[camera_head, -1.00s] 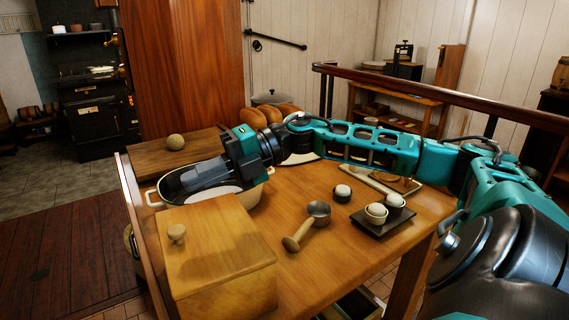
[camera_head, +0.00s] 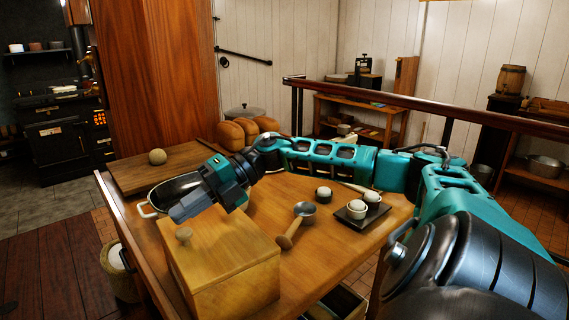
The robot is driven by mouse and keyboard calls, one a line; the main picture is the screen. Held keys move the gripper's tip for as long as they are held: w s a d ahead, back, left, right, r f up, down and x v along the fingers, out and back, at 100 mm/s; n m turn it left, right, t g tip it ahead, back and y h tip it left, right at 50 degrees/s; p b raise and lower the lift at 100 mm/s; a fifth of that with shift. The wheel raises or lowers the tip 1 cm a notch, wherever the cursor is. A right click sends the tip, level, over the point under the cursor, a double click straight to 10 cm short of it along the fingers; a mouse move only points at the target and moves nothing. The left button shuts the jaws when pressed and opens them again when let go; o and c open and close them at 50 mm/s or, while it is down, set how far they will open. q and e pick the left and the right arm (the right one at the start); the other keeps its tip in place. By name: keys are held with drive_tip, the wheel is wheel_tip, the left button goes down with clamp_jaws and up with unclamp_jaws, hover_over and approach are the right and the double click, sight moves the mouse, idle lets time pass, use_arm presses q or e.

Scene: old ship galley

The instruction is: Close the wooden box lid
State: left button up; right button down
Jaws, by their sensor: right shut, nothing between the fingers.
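The wooden box (camera_head: 238,288) stands at the near left corner of the table. Its lid (camera_head: 222,246), with a round wooden knob (camera_head: 183,234), lies flat on top, and no gap shows between lid and box from here. My right gripper (camera_head: 181,214) is shut and empty. My left gripper is not in view.
A white-rimmed pot (camera_head: 150,210) is partly hidden behind my gripper. A board with a ball (camera_head: 158,156), bread loaves (camera_head: 232,134), a ladle (camera_head: 303,211) and a dark tray with cups (camera_head: 347,222) are on the table (camera_head: 325,250). A wooden rail runs behind.

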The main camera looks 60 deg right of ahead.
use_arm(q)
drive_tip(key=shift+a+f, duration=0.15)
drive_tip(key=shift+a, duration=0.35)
use_arm(e)
drive_tip(key=shift+w+a+f, duration=0.1)
drive_tip(key=shift+a+f, duration=0.15)
drive_tip(key=shift+f, duration=0.2)
drive_tip(key=shift+w+a+f, duration=0.1)
drive_tip(key=shift+a+f, duration=0.1)
drive_tip(key=shift+f, duration=0.2)
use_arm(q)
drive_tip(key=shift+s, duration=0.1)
use_arm(e)
wheel_tip(320, 180, up, 4)
drive_tip(key=p, duration=0.3)
drive_tip(key=shift+d+r, duration=0.1)
drive_tip(key=shift+r, duration=0.05)
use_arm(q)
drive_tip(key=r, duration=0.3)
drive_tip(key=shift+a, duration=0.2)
use_arm(e)
wheel_tip(320, 180, up, 10)
drive_tip(key=shift+s+f, duration=0.2)
drive_tip(key=shift+s, duration=0.15)
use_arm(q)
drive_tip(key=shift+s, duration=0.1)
